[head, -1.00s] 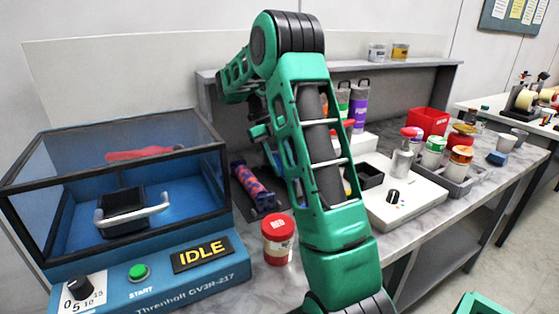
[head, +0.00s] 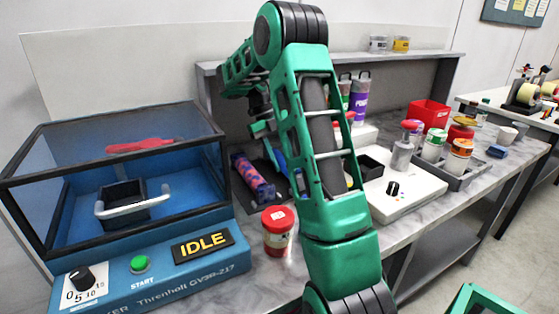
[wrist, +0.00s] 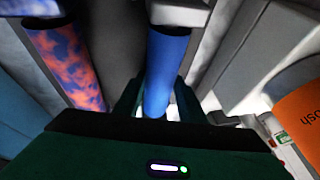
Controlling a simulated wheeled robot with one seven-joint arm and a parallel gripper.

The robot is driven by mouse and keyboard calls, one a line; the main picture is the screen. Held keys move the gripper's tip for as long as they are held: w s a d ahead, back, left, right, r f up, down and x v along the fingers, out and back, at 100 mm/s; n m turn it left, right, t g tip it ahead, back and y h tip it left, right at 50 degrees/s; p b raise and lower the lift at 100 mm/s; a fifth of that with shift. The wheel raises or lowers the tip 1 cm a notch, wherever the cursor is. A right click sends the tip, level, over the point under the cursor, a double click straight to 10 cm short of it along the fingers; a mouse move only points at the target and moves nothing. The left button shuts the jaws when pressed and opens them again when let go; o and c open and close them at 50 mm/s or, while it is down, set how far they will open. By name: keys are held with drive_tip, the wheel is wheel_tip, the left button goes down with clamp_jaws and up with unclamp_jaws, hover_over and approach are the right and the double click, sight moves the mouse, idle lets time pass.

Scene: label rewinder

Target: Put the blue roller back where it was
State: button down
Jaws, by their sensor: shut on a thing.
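The blue roller (wrist: 165,70) stands out in the middle of the wrist view, between the two dark green fingers of my gripper (wrist: 158,100). My gripper is shut on it. In the head view only a thin strip of the blue roller (head: 281,163) shows beside my green arm, which hides most of it and the fingers. A red-and-blue mottled roller (head: 252,178) lies on a dark mat to its left. It also shows at the left of the wrist view (wrist: 67,65), apart from the blue roller. Whether the blue roller touches the surface below, I cannot tell.
A blue machine reading IDLE (head: 203,246) stands at the left. A red-lidded jar (head: 279,232) is close by my arm. A white scale-like device (head: 403,198) and a grey tray of jars (head: 468,180) are at the right. A grey shelf (head: 420,62) runs behind.

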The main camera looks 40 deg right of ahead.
drive_tip(key=c, duration=1.1)
unclamp_jaws()
drive_tip(key=shift+f, duration=0.1)
drive_tip(key=shift+r, duration=0.6)
wheel_tip(320, 180, up, 3)
drive_tip(key=shift+w, duration=0.15)
drive_tip(key=shift+s+a+r, duration=0.2)
drive_tip(key=shift+a+r, duration=0.95)
drive_tip(key=shift+a, duration=0.8)
drive_tip(key=shift+s+a+r, duration=0.25)
drive_tip(key=shift+a+r, duration=0.85)
drive_tip(key=shift+a, duration=0.8)
drive_tip(key=shift+s+a+r, duration=0.2)
drive_tip(key=shift+a+r, duration=0.95)
drive_tip(key=shift+a, duration=0.8)
